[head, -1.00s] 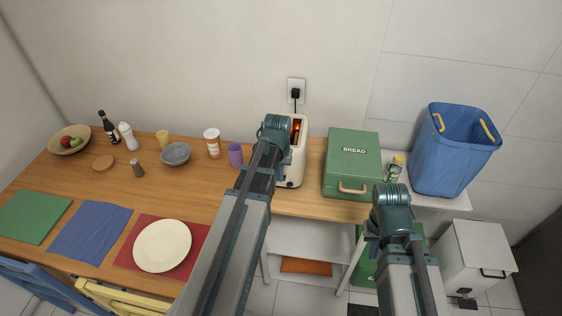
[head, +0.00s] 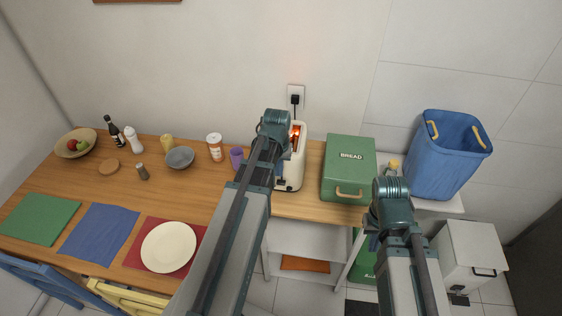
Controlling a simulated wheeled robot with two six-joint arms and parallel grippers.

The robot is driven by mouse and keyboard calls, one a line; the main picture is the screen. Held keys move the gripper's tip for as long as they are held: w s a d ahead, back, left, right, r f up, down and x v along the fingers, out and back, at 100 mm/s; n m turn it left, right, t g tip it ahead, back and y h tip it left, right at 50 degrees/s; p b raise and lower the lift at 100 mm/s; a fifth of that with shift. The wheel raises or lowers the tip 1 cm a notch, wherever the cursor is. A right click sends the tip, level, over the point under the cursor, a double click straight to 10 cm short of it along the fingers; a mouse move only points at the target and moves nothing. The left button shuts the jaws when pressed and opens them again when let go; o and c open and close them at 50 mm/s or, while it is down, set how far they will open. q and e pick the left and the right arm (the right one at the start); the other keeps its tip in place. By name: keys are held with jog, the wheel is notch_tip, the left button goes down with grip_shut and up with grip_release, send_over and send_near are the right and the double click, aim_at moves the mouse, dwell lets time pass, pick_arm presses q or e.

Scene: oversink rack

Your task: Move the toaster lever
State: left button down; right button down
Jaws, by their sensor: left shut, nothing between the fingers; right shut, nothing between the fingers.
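The cream toaster (head: 292,173) stands on the wooden counter against the wall, with orange glow in its top slot. Its near end faces me, and a small dark spot low on that end may be the lever; I cannot tell its height clearly. My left gripper (head: 281,177) is shut and empty, pointing down at the toaster's near-left side. Its arm hides part of the toaster, and I cannot tell whether the fingers touch it. My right gripper (head: 371,238) is shut and empty, in front of the counter, below the bread box.
A green bread box (head: 349,164) stands right of the toaster, and a purple cup (head: 237,157) stands left of it. A blue bin (head: 448,160) is further right. A black plug (head: 295,99) sits in the wall behind. A plate (head: 168,246) lies at the front left.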

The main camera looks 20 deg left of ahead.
notch_tip(320, 180, up, 7)
jog(key=p, duration=0.6)
jog(key=shift+r, duration=0.2)
